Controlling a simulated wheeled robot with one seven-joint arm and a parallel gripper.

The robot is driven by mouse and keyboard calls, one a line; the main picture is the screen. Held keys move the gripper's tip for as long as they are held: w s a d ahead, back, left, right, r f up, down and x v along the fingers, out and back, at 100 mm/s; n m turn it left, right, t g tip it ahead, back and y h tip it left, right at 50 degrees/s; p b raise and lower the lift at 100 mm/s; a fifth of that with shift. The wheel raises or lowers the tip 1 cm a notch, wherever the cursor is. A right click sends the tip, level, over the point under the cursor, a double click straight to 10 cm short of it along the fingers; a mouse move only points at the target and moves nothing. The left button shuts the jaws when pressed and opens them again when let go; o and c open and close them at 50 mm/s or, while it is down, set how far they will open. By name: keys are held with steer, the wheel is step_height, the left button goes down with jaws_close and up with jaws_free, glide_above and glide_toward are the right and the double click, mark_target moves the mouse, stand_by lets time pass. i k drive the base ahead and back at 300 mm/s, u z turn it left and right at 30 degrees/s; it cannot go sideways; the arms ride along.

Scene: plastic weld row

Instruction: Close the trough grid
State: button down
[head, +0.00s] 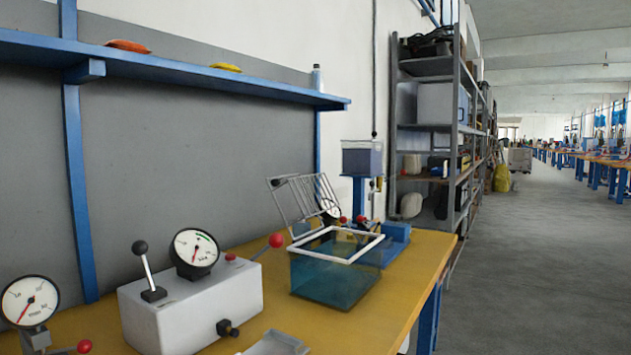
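The trough (334,282) is a clear blue-green tank with a white rim, standing near the far right end of the yellow workbench. The trough grid (301,199) is a grey barred frame at the trough's back left edge. It stands raised and tilted up, leaning back away from the opening, so the top of the trough is uncovered. A round gauge behind the grid is partly hidden by its bars. My gripper is not in view.
A white control box (190,306) with a black-knobbed lever and gauge stands left of the trough. Another gauge (29,301) is at far left. A grey tray (275,344) lies in front. A blue shelf (180,70) overhangs the bench. Open floor (540,270) lies right.

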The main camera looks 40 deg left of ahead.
mark_target(275, 181)
steer(key=i, duration=0.85)
steer(key=u, duration=2.85)
